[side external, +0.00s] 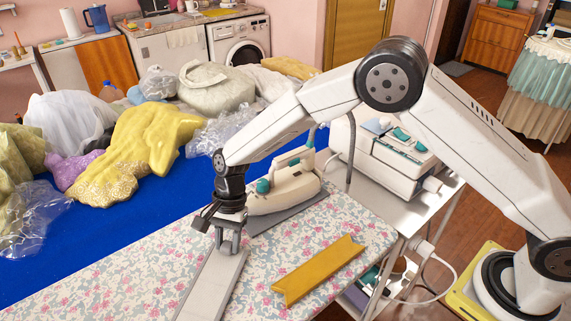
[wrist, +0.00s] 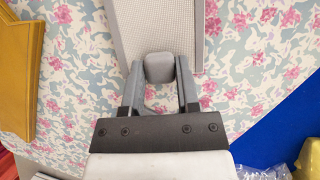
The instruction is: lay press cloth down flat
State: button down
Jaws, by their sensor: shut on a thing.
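The press cloth (side external: 212,288) is a long pale panel with a grey border and a fine mesh surface. In the wrist view the cloth (wrist: 157,28) extends away from the fingers, with a grey block (wrist: 160,67) at its near end. My gripper (side external: 228,248) is low over the flowered ironing board (side external: 150,285), its fingers on either side of that block; the wrist view shows the gripper (wrist: 160,80) shut on it. The cloth looks flat; whether it touches the board all along cannot be told. Its far end is cut off by the side view's lower edge.
A gold folded strip (side external: 318,270) lies right of the cloth. A white and teal iron (side external: 285,187) rests on a grey pad behind my gripper. A steam station (side external: 385,155) stands on a side cart.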

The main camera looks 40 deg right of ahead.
jog(key=shift+f, duration=0.3)
jog(key=shift+c, duration=1.3)
grip_release()
jog(key=shift+r, duration=0.15)
jog(key=v, duration=0.7)
jog(key=shift+r, duration=0.3)
jog(key=shift+d, duration=0.15)
